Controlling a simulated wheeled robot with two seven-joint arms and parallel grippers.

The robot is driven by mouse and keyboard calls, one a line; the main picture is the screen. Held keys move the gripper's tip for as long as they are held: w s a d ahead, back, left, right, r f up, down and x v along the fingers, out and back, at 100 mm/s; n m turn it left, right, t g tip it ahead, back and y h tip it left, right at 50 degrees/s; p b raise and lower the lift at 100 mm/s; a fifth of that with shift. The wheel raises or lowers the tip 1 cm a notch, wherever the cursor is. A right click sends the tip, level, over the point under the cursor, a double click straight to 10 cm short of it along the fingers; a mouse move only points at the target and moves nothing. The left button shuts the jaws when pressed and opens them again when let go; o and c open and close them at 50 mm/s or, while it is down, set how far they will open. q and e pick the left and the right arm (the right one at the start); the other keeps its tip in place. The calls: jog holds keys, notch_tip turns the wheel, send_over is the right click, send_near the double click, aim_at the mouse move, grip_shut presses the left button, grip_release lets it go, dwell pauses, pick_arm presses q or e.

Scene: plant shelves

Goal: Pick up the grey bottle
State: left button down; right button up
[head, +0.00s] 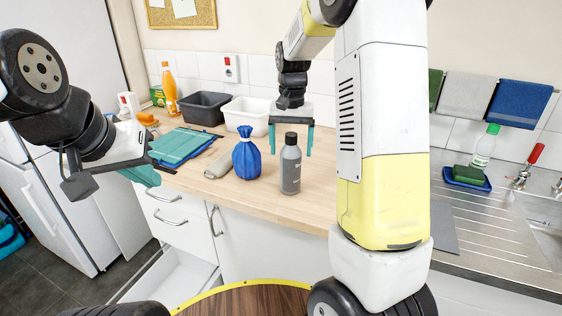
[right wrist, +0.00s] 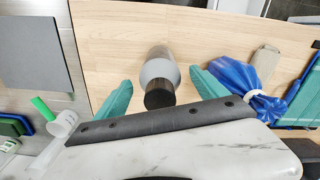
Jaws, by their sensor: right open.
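The grey bottle (head: 290,168) with a black cap stands upright on the wooden counter near its front edge. My right gripper (head: 290,150) is open above and around the bottle's top, with one teal finger to each side in the picture. In the right wrist view the bottle (right wrist: 160,72) lies between the two spread fingers of the gripper (right wrist: 160,95), with gaps on both sides. My left gripper (head: 105,180) is at the left, off the counter's front edge and far from the bottle; its finger opening is unclear.
A blue tied bag (head: 247,158) stands just left of the bottle, with a grey-beige item (head: 218,163) beside it. Teal cloths (head: 182,145), a black bin (head: 203,108) and a white bin (head: 246,116) are farther left and back. A drawer (head: 172,275) stands open below. Counter right of the bottle is clear.

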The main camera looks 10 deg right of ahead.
grip_shut()
jog(key=shift+r, duration=0.15)
